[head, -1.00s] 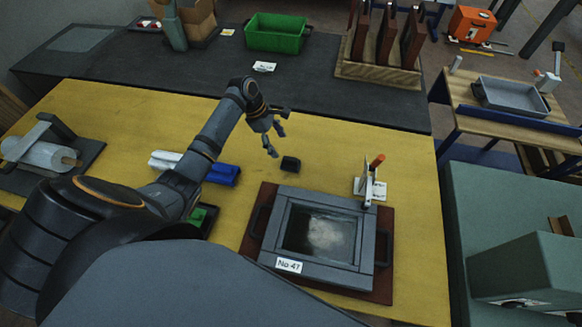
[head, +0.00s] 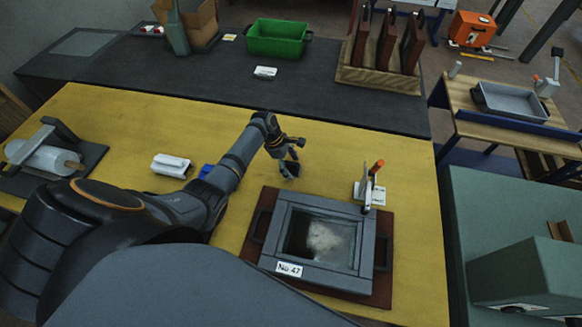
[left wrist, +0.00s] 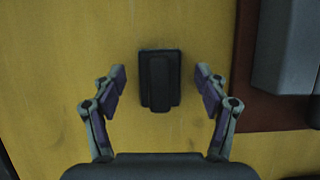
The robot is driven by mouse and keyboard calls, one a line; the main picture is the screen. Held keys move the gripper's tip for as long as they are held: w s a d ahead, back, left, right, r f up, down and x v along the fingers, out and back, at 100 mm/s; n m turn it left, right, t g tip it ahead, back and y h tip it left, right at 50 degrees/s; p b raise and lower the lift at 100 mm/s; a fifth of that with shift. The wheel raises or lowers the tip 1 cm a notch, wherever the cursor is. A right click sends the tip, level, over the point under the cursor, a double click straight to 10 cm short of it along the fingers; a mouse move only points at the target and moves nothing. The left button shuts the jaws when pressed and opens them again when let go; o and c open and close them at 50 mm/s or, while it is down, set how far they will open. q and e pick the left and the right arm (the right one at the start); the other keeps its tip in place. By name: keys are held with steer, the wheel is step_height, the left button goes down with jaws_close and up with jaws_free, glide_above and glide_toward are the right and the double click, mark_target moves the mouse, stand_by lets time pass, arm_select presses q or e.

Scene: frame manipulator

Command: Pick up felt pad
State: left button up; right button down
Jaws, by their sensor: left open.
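The felt pad (left wrist: 160,80) is a small dark block with a raised strip along its middle, lying on the yellow tabletop (left wrist: 60,50). In the left wrist view it sits between the two fingers of my left gripper (left wrist: 161,88), with a gap on each side. The left gripper is open and does not touch the pad. In the head view my left gripper (head: 288,167) is over the pad's spot and largely hides it. My right gripper is not in view.
A grey framed box labelled No 47 (head: 370,240) stands on a dark red board just right and in front of the gripper. An orange-handled clamp (head: 372,180) is at its far right corner. A white block (head: 171,165) and a blue item (head: 206,172) lie left.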

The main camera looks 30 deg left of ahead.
mark_target(294, 164)
arm_select(q)
steer(key=c, duration=1.3)
steer(key=shift+o, duration=0.2)
steer(key=shift+r, duration=0.4)
step_height(294, 164, up, 3)
steer(key=shift+s+d+f, duration=0.1)
steer(key=s+d+r, duration=0.9)
steer(key=s, duration=0.1)
steer(key=shift+d+r+b, duration=0.15)
steer(key=shift+r+b, duration=0.05)
steer(key=shift+b, duration=0.15)
